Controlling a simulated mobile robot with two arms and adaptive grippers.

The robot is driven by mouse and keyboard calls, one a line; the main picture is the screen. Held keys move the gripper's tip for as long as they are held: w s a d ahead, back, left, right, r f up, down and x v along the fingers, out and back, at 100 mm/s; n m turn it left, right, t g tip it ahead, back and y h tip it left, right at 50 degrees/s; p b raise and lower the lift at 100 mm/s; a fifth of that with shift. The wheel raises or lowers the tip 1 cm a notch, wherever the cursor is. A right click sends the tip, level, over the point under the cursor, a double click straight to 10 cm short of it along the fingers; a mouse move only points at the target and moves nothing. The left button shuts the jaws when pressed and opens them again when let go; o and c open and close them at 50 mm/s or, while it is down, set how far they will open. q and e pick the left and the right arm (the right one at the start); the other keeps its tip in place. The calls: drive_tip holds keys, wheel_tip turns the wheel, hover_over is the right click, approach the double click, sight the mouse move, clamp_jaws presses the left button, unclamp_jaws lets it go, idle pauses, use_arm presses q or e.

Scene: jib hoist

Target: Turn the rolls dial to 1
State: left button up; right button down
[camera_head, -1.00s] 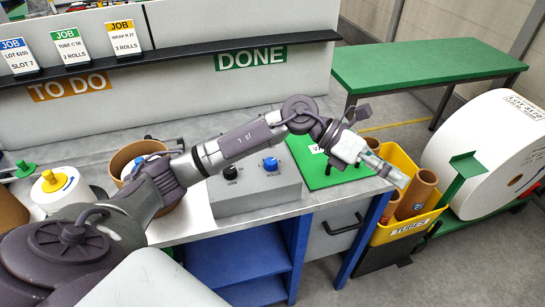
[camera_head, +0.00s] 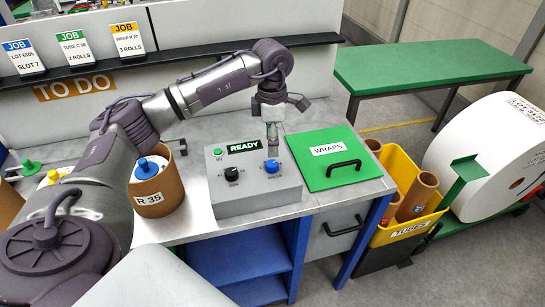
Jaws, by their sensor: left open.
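The grey control box (camera_head: 240,197) stands on the bench with a lit READY display, a green button (camera_head: 216,152), a black dial (camera_head: 231,174) and a blue dial (camera_head: 271,165). The blue dial is the rolls dial; its pointer setting is too small to read. My left gripper (camera_head: 272,148) points down from above, just over or behind the blue dial. It is open, and its fingers look narrow from here. I cannot tell whether they touch the dial. My right gripper is not in view.
A green WRAPS lid (camera_head: 318,172) with a black handle lies right of the box. A brown R 35 container (camera_head: 157,192) stands left of it. A yellow TUBES bin (camera_head: 400,222) is beyond the bench's right end. The black shelf (camera_head: 190,54) runs behind my arm.

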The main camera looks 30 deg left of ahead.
sight(273, 163)
use_arm(q)
wheel_tip(273, 163, down, 7)
drive_tip(key=shift+s+d+r+p, duration=0.1)
drive_tip(key=shift+s+p, duration=0.05)
drive_tip(key=shift+p, duration=0.5)
drive_tip(key=c, duration=1.2)
drive_tip(key=shift+o, duration=0.2)
